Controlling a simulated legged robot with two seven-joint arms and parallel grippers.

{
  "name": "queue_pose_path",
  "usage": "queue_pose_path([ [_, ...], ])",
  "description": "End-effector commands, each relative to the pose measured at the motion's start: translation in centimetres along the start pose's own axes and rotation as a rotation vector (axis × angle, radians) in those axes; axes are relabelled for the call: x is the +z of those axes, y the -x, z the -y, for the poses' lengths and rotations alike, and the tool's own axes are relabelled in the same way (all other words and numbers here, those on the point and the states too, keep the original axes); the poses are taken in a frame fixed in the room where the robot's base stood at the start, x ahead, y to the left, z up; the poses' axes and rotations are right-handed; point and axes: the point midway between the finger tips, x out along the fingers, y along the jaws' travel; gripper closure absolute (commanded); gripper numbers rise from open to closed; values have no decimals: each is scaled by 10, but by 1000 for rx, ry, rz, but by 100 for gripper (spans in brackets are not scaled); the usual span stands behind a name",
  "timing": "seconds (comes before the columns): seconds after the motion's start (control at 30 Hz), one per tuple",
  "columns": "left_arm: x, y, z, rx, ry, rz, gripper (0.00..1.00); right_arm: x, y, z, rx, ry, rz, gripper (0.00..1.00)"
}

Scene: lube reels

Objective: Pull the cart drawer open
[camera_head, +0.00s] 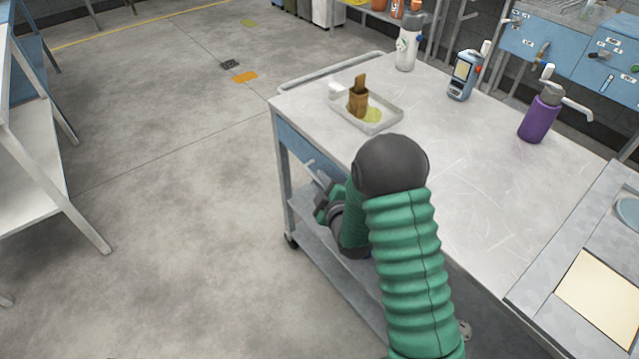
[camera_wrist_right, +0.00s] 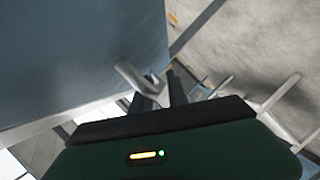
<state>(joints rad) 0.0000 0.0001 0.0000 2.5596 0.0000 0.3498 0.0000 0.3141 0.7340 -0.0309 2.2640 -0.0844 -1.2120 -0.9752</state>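The cart (camera_head: 470,190) has a pale scratched top and a blue drawer front (camera_head: 292,148) on its left side. A light metal handle (camera_head: 312,166) sticks out from that front. My right arm reaches over the cart's near side, and my right gripper (camera_head: 325,192) is at the handle. In the right wrist view, the blue drawer front (camera_wrist_right: 85,55) fills the upper left, and the handle (camera_wrist_right: 135,78) reaches to the fingers (camera_wrist_right: 168,90). Whether the fingers are closed on it is unclear. The drawer looks shut. My left gripper is out of view.
On the cart top are a tray (camera_head: 388,124) with a brown holder, a white bottle (camera_head: 406,48), a blue handheld device (camera_head: 464,76) and a purple pump bottle (camera_head: 540,118). The floor left of the cart is clear up to a shelf frame (camera_head: 60,190).

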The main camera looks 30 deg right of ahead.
Motion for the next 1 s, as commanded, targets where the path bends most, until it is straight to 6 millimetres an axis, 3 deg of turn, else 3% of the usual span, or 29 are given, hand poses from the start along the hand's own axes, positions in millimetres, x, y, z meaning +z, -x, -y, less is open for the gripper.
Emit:
queue_pose_path([
  [0.3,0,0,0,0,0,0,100,0,-6,0,1,0,0,80],
  [0.47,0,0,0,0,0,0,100,0,-5,0,0,0,0,100],
  [1.0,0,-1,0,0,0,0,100,0,-5,1,-2,-1,1,100],
])
